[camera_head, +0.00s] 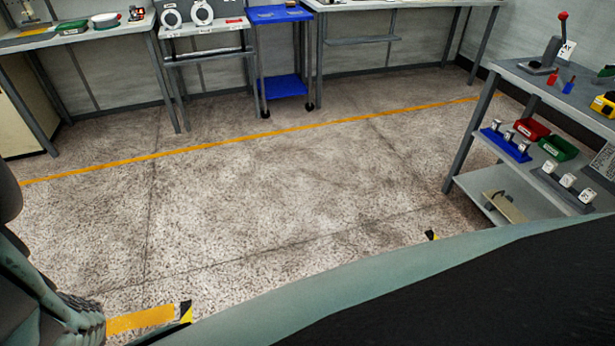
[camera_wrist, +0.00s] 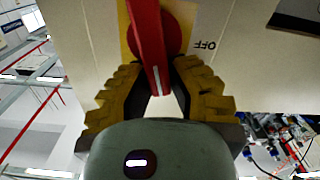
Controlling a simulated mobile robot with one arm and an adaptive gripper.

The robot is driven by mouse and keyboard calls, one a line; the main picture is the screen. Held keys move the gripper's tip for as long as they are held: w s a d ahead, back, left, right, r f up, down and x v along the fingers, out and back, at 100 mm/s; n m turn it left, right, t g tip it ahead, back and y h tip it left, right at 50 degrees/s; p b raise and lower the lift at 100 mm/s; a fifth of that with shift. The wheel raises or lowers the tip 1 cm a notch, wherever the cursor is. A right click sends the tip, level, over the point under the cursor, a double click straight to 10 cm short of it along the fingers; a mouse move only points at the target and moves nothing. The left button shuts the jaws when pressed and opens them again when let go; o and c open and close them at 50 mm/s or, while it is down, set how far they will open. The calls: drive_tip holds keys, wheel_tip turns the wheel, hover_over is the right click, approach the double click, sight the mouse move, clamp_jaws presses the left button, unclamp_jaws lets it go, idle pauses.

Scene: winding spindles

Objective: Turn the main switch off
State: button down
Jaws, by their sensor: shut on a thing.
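The main switch shows only in the wrist view. It has a red handle (camera_wrist: 147,35) on a red round disc (camera_wrist: 174,36), over a yellow plate on a pale panel (camera_wrist: 82,28). An upside-down OFF label (camera_wrist: 204,44) is printed to the right of the disc. My gripper (camera_wrist: 156,74) has its ridged yellow fingers on either side of the handle's lower end and is shut on it. The fingers hide part of the plate. The head view shows neither the switch nor my gripper.
In the wrist view, cluttered small parts (camera_wrist: 275,140) lie at lower right. In the head view, a grey bench (camera_head: 520,85) stands at right and a blue cart (camera_head: 283,88) stands at the back wall between tables. The speckled floor (camera_head: 290,190) between is clear.

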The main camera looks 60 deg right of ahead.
drive_tip(key=shift+s+a+f+n+b, duration=0.1)
drive_tip(key=shift+s+n+b, duration=0.05)
drive_tip(key=shift+n, duration=0.4)
drive_tip(key=shift+s+a+f+n+b, duration=0.1)
drive_tip(key=shift+n+b, duration=0.05)
drive_tip(key=shift+n, duration=0.4)
drive_tip(key=f+n+b, duration=0.1)
drive_tip(key=n+b, duration=0.3)
drive_tip(key=s+n+b, duration=0.1)
drive_tip(key=n+b, duration=0.3)
drive_tip(key=b, duration=0.1)
drive_tip(key=a+f+n+b, duration=0.1)
drive_tip(key=n+b, duration=0.3)
drive_tip(key=shift+s+f+n+b, duration=0.15)
drive_tip(key=shift+f+n+b, duration=0.15)
drive_tip(key=shift+b, duration=0.05)
idle(0.3)
drive_tip(key=c, duration=0.9)
unclamp_jaws()
